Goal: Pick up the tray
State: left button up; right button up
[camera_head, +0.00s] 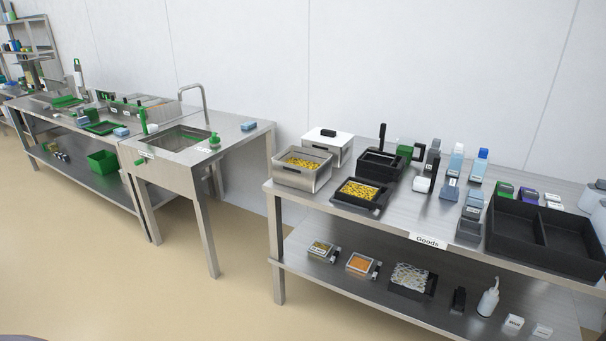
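A black tray (351,203) filled with yellow pieces lies on the right steel table, near its front left part. A metal container (296,180), also holding yellow pieces, stands to its left. A black frame-like device (372,171) with an upright handle stands just behind the tray; it may be the tray sealer. A large black two-compartment tray (519,255) sits at the right end of the same table. Neither of my grippers is in view, and nothing is touching the trays.
The table (440,207) has a "Goods" label on its front edge. Several bottles and small boxes stand toward its back right. The lower shelf (335,283) holds small filled containers, a black tray and a white bottle. A sink table (235,136) stands to the left, with open floor in front.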

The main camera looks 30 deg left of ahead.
aim_at(361, 192)
jog(key=z, duration=0.45)
jog(key=i+j+z, duration=0.15)
jog(key=j+z, duration=0.2)
jog(key=i+j+z, duration=0.1)
jog(key=j+z, duration=0.15)
jog(key=z, duration=0.15)
jog(key=j+z, duration=0.45)
jog(key=j, duration=1.1)
jog(key=i, duration=0.05)
